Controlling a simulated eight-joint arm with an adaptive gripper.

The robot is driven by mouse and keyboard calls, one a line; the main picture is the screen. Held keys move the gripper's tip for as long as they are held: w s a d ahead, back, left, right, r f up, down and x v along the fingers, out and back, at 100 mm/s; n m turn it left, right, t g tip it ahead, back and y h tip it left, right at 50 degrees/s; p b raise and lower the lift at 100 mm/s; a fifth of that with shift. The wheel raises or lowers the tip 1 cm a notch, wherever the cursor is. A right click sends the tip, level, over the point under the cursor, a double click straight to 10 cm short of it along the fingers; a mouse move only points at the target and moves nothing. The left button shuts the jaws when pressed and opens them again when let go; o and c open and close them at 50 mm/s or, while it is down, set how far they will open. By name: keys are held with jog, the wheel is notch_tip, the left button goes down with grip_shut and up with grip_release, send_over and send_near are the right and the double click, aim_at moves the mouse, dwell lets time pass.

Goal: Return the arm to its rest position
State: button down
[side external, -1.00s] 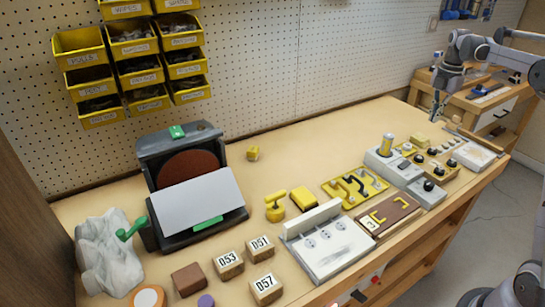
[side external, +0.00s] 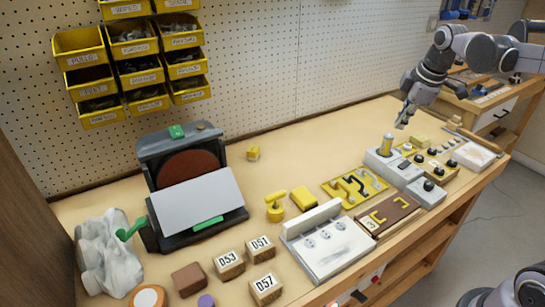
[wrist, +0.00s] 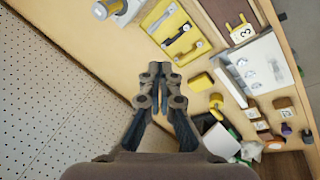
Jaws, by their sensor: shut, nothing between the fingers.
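My gripper (side external: 402,124) is above the right part of the bench in the side external view, near the grey block with a yellow cylinder (side external: 388,143). It is shut and empty. In the wrist view my gripper (wrist: 160,70) points over bare wooden bench top, its fingertips together, touching nothing. My arm reaches in from the upper right of the side external view.
A yellow tray with black and grey pieces (side external: 355,187), a white panel (side external: 328,245), numbered wooden blocks (side external: 229,264) and a sander-like machine (side external: 190,185) stand on the bench. Yellow bins (side external: 130,62) hang on the pegboard.

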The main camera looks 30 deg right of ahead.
jog(key=s+a+f+m+t, duration=0.1)
jog(key=s+a+f+m, duration=0.2)
jog(key=a, duration=0.4)
jog(key=s+a+f+m+t+y, duration=0.1)
jog(key=s+a+f+m+t, duration=0.1)
jog(key=s+a+m, duration=0.3)
jog(key=s+a+f, duration=0.1)
jog(key=s+a, duration=0.1)
jog(key=shift+s, duration=0.3)
jog(key=c, duration=1.9)
grip_release()
jog(key=shift+s+a+f+m, duration=0.2)
jog(key=shift+a+m, duration=0.05)
jog(key=shift+m, duration=0.05)
jog(key=o, duration=1.9)
jog(key=w+d+r+m, duration=0.2)
jog(key=w+d+m, duration=0.1)
jog(key=w, duration=0.1)
jog(key=shift+d+r, duration=0.3)
jog(key=shift+r, duration=0.1)
jog(key=w+d+m+g+h, duration=0.1)
jog(key=w+d+m, duration=0.5)
jog(key=d, duration=0.7)
jog(key=w+d+m+g+h, duration=0.1)
jog(key=w+d+m, duration=0.55)
jog(key=d, duration=0.65)
jog(key=d+f+m, duration=0.3)
jog(key=d, duration=0.8)
jog(key=x, duration=1)
jog(key=shift+s+g, duration=0.3)
